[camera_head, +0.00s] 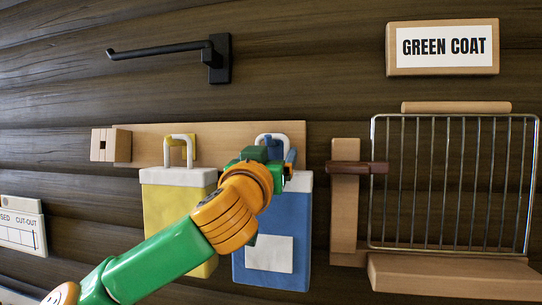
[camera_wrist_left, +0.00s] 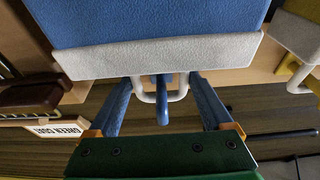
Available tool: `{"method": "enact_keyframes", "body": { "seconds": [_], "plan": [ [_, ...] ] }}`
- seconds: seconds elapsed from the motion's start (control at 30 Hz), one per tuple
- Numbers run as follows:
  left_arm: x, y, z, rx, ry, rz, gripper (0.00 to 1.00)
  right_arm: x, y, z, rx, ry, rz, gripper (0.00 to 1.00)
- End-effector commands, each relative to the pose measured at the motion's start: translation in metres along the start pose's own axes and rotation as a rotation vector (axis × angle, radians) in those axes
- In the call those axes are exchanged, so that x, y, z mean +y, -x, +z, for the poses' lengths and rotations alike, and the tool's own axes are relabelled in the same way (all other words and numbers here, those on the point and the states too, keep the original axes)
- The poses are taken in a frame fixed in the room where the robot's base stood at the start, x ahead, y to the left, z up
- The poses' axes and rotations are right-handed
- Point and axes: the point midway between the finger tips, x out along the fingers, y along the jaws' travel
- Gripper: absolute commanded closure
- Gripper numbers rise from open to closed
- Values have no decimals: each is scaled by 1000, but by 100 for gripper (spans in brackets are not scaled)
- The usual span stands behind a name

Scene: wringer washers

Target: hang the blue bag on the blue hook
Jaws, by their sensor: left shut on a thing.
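The blue bag (camera_head: 272,225) has a white top band and a white loop handle (camera_head: 272,138). It hangs upright against the board, and my arm covers part of its left side. My left gripper (camera_head: 283,165) is at the handle. I cannot tell for sure whether the handle rests on the hook. My right gripper is out of view.
A yellow bag (camera_head: 165,205) hangs by its handle on a yellow hook left of the blue bag. A wire rack (camera_head: 455,185) with a wooden frame stands out at the right. A black wall arm (camera_head: 165,50) is above. A "GREEN COAT" sign (camera_head: 443,48) is upper right.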

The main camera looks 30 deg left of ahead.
Motion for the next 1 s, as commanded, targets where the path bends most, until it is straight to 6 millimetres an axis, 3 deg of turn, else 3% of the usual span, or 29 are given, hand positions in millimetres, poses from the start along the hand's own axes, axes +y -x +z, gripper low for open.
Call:
{"method": "enact_keyframes", "body": {
  "seconds": [0.23, 0.27, 0.3, 0.57, 0.8, 1.0],
  "plan": [
    [0, 0, 2, 0, 0, 0, 100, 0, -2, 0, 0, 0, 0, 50],
    [0, 0, 2, -1, 0, 0, 13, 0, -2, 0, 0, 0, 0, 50],
    [0, 0, 2, -1, 0, 1, 3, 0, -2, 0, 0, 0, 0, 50],
    [0, 3, 3, -1, 0, 1, 0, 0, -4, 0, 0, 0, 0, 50],
    [0, 52, 7, 5, 1, 2, 0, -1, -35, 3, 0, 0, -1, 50],
    [0, 72, 3, 0, 0, 1, 0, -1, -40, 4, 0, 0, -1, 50]
  ]
}}
